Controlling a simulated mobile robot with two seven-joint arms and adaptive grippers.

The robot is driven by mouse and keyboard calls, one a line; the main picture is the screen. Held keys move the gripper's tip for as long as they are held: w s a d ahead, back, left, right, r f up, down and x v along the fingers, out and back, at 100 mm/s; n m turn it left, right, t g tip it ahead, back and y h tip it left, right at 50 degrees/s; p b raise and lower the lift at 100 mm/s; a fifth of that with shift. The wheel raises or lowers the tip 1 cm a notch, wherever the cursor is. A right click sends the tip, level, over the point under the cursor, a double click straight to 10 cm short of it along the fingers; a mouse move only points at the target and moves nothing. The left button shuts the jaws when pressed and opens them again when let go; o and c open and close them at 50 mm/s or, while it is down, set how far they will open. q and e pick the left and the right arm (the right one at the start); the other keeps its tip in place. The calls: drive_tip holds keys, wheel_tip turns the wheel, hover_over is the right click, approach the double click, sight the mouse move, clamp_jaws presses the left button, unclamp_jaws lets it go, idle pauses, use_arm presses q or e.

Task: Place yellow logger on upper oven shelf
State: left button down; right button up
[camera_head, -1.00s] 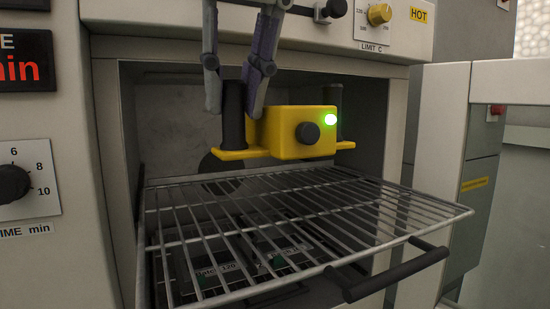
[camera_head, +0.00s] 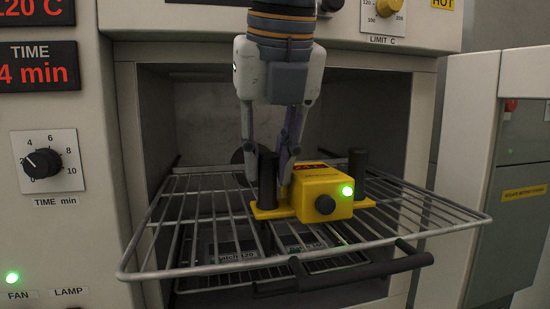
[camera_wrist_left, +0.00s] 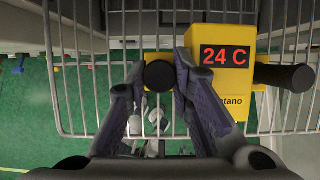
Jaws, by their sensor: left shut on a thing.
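The yellow logger (camera_head: 322,193) has a lit green lamp, a black knob on its front and two upright black posts on a flat yellow base. It sits level at the wire upper shelf (camera_head: 195,268), over its middle; I cannot tell if the base fully touches the bars. My left gripper (camera_head: 268,176) points down from above and is shut on the logger's left black post (camera_head: 266,180). In the left wrist view the fingers close around that post (camera_wrist_left: 159,75), beside the logger's red "24 C" display (camera_wrist_left: 226,55). My right gripper is not in view.
The shelf sticks out of the open oven chamber (camera_head: 205,115). A black handle (camera_head: 350,274) is at the front below it. Labelled dark trays (camera_head: 240,257) lie beneath. The control panel with the time dial (camera_head: 42,163) is left. Bare shelf lies left of the logger.

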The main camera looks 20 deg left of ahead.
use_arm(q)
drive_tip(key=shift+w+a+f, duration=0.1)
drive_tip(key=shift+w+a, duration=0.05)
drive_tip(key=shift+a, duration=0.05)
drive_tip(key=c, duration=1.4)
unclamp_jaws()
drive_tip(key=shift+d, duration=0.1)
drive_tip(key=v, duration=1.2)
